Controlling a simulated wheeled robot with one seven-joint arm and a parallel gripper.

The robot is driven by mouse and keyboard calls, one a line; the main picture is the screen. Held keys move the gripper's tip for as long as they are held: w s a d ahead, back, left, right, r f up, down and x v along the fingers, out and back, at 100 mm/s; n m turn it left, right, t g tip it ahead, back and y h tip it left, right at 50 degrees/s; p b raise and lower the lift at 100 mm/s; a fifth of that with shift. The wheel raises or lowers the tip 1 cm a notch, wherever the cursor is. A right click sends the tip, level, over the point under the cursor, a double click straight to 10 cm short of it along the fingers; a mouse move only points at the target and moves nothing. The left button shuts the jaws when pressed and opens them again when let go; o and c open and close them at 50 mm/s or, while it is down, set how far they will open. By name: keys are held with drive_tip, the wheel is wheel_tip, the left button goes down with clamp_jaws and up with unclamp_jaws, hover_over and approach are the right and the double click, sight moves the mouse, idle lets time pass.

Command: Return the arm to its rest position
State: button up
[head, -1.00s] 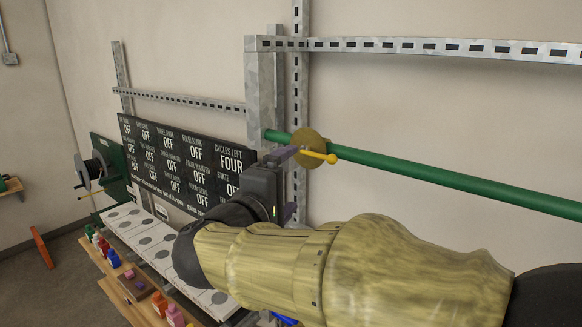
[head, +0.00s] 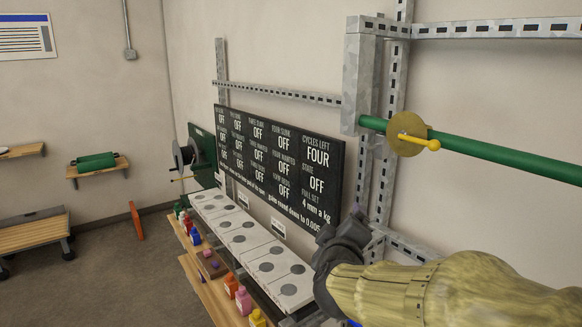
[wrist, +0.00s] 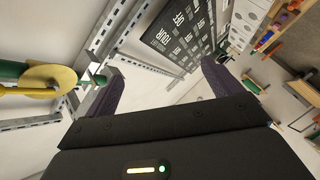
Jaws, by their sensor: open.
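My arm reaches in from the lower right in the head view, in a yellowish sleeve. Its dark wrist end lies below the black status board, and the fingers are hidden there. In the wrist view my gripper (wrist: 165,85) shows two dark purple fingers spread wide, with nothing between them. The green pipe (head: 500,156) with a brass disc and yellow lever (head: 410,135) runs along the upper right, apart from my arm. The same disc and lever (wrist: 45,80) show at the left of the wrist view, outside the fingers.
The black board (head: 280,155) reads "Cycles left FOUR". White panels with grey discs (head: 250,245) and a wooden shelf with coloured bottles (head: 207,262) run below it. Metal slotted rails (head: 385,160) stand close to my arm. The floor at left (head: 110,270) is mostly clear.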

wheel_tip(320, 180, down, 12)
drive_tip(key=s+m+g+y+b, duration=0.2)
drive_tip(key=g+b, duration=0.1)
drive_tip(key=s+d+f+m+g+b, duration=0.2)
drive_tip(key=s+f+g, duration=0.3)
drive_tip(key=f, duration=0.6)
drive_tip(key=s+d+f+m+g+b, duration=0.3)
drive_tip(key=s+f+m+g+b, duration=0.1)
drive_tip(key=s+f, duration=0.6)
drive_tip(key=shift+s+f+m+g, duration=0.2)
drive_tip(key=shift+f+m+g, duration=0.35)
drive_tip(key=shift+f, duration=0.25)
drive_tip(key=shift+d, duration=0.1)
